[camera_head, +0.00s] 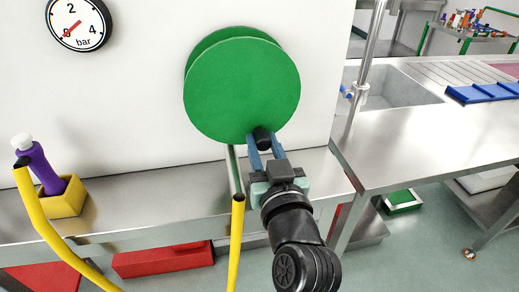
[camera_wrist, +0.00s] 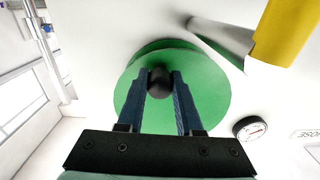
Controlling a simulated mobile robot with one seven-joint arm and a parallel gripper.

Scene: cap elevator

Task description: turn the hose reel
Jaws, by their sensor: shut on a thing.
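The hose reel (camera_head: 240,85) is a green double disc on the white wall, and it also shows in the wrist view (camera_wrist: 215,95). Its black knob (camera_head: 262,137) sticks out near the bottom of the front disc. My gripper (camera_head: 266,148) is at this knob, with its blue fingers on either side of it. In the wrist view the round black knob (camera_wrist: 160,82) sits between the tips of the two fingers (camera_wrist: 161,85), and they are shut on it. The back disc is mostly hidden behind the front one.
A round pressure gauge (camera_head: 79,24) hangs left of the reel. A yellow hose (camera_head: 237,240) hangs below it by the steel shelf. A purple bottle (camera_head: 38,165) stands in a yellow box (camera_head: 63,198) at left. A steel sink counter (camera_head: 420,130) stands at right.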

